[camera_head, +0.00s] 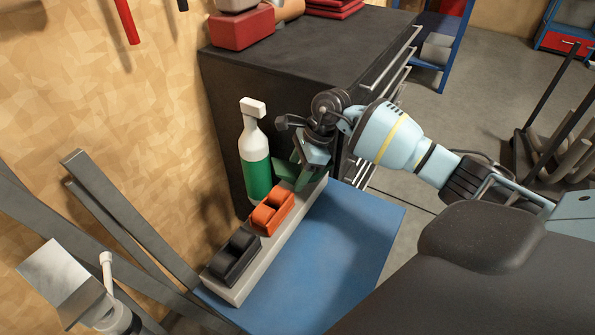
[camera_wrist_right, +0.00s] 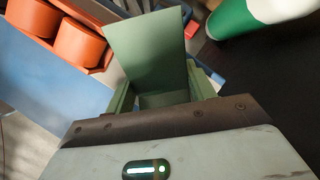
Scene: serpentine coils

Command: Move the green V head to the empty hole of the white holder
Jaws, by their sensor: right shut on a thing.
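The white holder (camera_head: 273,251) is a long bar along the far edge of the blue surface. A black head (camera_head: 236,258) sits at its near end and an orange head (camera_head: 272,212) sits beside it; the orange head also shows in the wrist view (camera_wrist_right: 82,44). My right gripper (camera_head: 311,163) is shut on the green V head (camera_head: 287,172), over the far end of the holder. The green V head fills the middle of the wrist view (camera_wrist_right: 148,52). The gripper partly hides it and the holder's far end, so I cannot tell whether they touch. My left gripper is not in view.
A green and white spray bottle (camera_head: 255,160) stands close behind the holder, left of my right gripper. The dark drawer cabinet (camera_head: 228,110) rises behind. The blue surface (camera_head: 330,240) in front of the holder is clear.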

